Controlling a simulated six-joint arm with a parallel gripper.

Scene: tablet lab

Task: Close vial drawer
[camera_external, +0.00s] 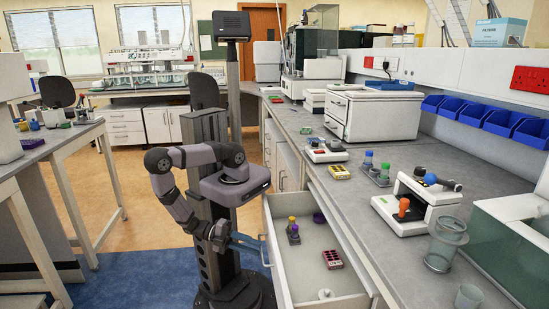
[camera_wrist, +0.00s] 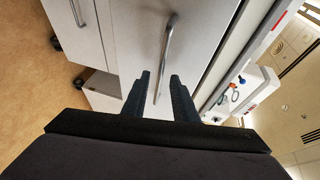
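The vial drawer (camera_external: 281,262) stands pulled out from under the right-hand bench. Its white front (camera_wrist: 190,45) and metal bar handle (camera_wrist: 168,45) fill the middle of the wrist view. The handle also shows in the external view (camera_external: 264,250). My gripper (camera_wrist: 160,75) is open, one dark finger on each side of the handle's lower part. I cannot tell whether either finger touches it. In the external view my gripper (camera_external: 246,243) is at the drawer's front. Inside the drawer are vials with yellow and purple caps (camera_external: 293,230) and a pink rack (camera_external: 332,259).
A purple item (camera_external: 319,217) and a small white item (camera_external: 325,294) also lie in the drawer. The grey bench top (camera_external: 345,205) above carries a white instrument (camera_external: 412,208), a glass jar (camera_external: 445,243) and a vial rack (camera_external: 380,176). Floor is free left of my base.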

